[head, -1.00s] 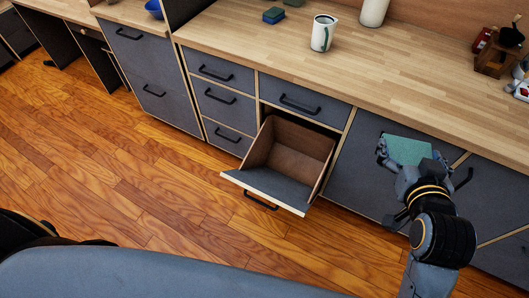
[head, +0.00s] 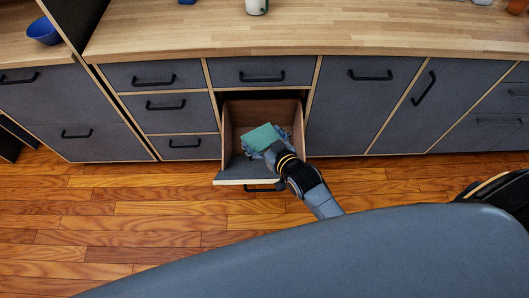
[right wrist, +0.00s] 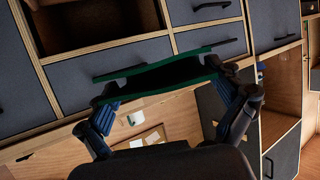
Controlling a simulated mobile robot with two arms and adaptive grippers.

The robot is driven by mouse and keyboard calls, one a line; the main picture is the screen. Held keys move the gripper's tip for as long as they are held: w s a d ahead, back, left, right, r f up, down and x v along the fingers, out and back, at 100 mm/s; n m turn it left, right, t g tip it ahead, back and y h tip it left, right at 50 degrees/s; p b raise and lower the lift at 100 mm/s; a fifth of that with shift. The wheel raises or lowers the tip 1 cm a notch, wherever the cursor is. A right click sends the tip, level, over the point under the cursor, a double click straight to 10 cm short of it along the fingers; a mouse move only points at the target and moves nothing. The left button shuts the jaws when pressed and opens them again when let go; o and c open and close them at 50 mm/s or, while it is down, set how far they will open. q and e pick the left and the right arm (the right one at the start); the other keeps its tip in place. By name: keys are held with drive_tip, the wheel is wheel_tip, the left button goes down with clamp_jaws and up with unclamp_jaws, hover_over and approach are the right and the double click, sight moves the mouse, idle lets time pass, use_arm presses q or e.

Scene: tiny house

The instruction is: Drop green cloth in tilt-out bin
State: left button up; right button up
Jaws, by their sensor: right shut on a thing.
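The tilt-out bin (head: 236,117) hangs open from the cabinet front in the head view, its front panel leaning outward and its brown inside showing. My right gripper (head: 268,147) is over the bin's opening and shut on the green cloth (head: 262,136), a small flat green piece. In the right wrist view the cloth (right wrist: 158,78) spans between the two fingers of the gripper. In the head view the cloth and hand hide part of the bin's inside. My left gripper is not in view.
A wooden counter (head: 330,32) runs above grey drawers and doors, with a white mug (head: 256,6) near its back. A drawer (head: 262,71) sits shut directly above the bin. A blue bowl (head: 44,31) is at the far left. Wooden floor (head: 130,222) is clear before the cabinets.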

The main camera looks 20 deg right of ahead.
wheel_tip(320, 180, down, 6)
drive_tip(key=s, duration=0.1)
use_arm(q)
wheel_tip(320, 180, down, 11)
drive_tip(key=b, duration=1)
use_arm(e)
drive_tip(key=w+d+f, duration=0.3)
drive_tip(key=w+f, duration=0.1)
drive_tip(key=w, duration=0.5)
drive_tip(key=shift+w+d+f, duration=0.15)
drive_tip(key=shift+d+f, duration=0.1)
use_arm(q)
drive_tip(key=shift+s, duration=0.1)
use_arm(e)
drive_tip(key=o, duration=0.6)
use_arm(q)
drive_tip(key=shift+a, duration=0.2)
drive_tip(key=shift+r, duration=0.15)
use_arm(e)
drive_tip(key=shift+r, duration=0.1)
